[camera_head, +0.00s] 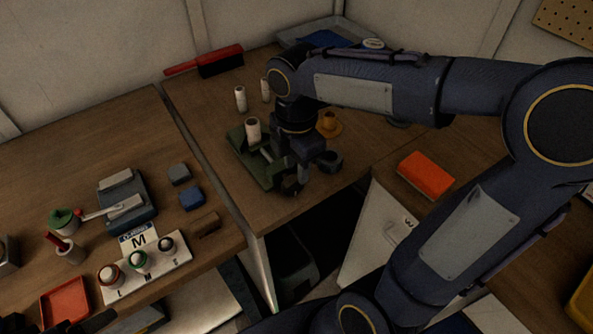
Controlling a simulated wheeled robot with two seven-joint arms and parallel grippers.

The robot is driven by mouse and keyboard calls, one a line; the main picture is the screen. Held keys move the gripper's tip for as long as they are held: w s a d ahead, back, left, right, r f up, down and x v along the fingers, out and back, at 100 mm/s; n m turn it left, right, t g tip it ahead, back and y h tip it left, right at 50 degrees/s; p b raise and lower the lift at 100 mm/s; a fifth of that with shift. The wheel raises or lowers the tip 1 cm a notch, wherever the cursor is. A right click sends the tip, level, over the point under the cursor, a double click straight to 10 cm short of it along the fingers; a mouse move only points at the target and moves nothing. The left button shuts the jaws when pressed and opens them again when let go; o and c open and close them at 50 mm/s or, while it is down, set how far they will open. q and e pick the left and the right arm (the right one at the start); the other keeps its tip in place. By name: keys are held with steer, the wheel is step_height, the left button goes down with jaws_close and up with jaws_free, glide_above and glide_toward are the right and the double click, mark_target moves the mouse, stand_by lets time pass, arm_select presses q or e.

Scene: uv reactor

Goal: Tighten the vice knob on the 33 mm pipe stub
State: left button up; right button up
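A green vice (240,143) stands on the back table, with a white pipe stub (253,130) upright in or against it; I cannot tell how tightly it is held. My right gripper (300,180) points down at the vice's front right side. It covers that end of the vice, and the vice knob is hidden or too dark to make out. I cannot tell whether the fingers are open or shut on the knob. A dark shape (92,323) at the bottom left edge looks like part of my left gripper, mostly out of frame; its fingers cannot be read.
Two more white stubs (240,98) stand behind the vice. An orange-brown flanged piece (329,123) is right of my gripper. A red brush (220,61) and grey tray (290,38) lie at the back. A button panel (147,268) and red tray (63,302) are on the left table.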

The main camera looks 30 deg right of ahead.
steer(key=shift+f, duration=1.3)
jaws_close()
steer(key=shift+d+y, duration=0.15)
steer(key=shift+y, duration=0.15)
